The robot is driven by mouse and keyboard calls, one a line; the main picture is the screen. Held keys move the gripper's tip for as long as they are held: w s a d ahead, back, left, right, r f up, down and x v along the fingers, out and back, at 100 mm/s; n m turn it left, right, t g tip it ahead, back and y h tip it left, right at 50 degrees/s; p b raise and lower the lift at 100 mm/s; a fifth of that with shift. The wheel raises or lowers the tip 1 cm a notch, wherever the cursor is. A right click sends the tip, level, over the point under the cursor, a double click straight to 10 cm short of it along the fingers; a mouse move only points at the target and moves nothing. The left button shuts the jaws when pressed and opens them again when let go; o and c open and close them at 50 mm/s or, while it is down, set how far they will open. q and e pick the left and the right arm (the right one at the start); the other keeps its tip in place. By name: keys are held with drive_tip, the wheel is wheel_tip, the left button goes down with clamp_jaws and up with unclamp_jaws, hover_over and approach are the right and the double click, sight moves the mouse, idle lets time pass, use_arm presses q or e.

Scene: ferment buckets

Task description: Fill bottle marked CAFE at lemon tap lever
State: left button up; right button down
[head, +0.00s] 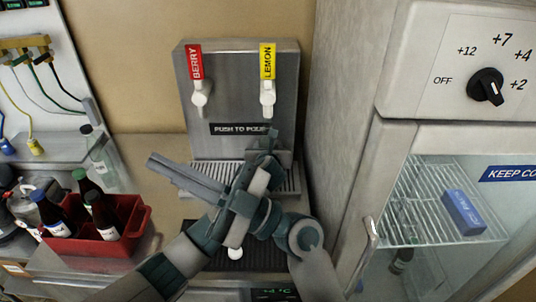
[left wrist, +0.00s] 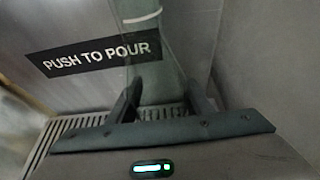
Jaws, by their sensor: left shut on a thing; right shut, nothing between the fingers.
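The lemon tap lever (head: 268,92) is white, under a yellow LEMON label (head: 267,60) on the steel dispenser (head: 234,105). My left gripper (left wrist: 160,90) is shut on a greenish see-through bottle (left wrist: 162,58), in front of the dispenser beside the PUSH TO POUR plate. A pale band rings the bottle. No CAFE marking is readable. In the head view my arms hide most of the bottle, below the lemon lever. My right gripper (head: 156,164) is shut and empty, pointing left in front of the drip tray (head: 203,174).
A white berry tap lever (head: 200,92) is left of the lemon one. A red crate (head: 130,222) with several dark bottles stands at the left, near a clear bottle (head: 101,158). A fridge (head: 345,130) closes off the right side.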

drive_tip(key=w+a+f+n+t+h, duration=0.1)
drive_tip(key=w+a+f+n+h, duration=0.1)
drive_tip(key=w+a+h, duration=0.35)
drive_tip(key=w+d+r+m+t+h, duration=0.1)
drive_tip(key=w+d+m+t+h, duration=0.15)
drive_tip(key=w, duration=0.35)
drive_tip(key=w+d+m+t+h, duration=0.1)
drive_tip(key=w+d+t+h, duration=0.15)
drive_tip(key=w+h, duration=0.2)
drive_tip(key=w+d+r+m+t+h, duration=0.2)
drive_tip(key=w+d+r+m+h, duration=0.1)
drive_tip(key=d+m+h, duration=0.3)
drive_tip(key=w+d+r+m+t+h, duration=0.2)
drive_tip(key=w+d+r+m+h, duration=0.2)
drive_tip(key=d, duration=0.5)
wheel_tip(320, 180, up, 2)
drive_tip(key=shift+w+r+m+t+h, duration=0.15)
drive_tip(key=shift+m+t+h, duration=0.15)
drive_tip(key=shift+m+h, duration=0.6)
drive_tip(key=shift+w, duration=0.15)
drive_tip(key=shift+x, duration=3.4)
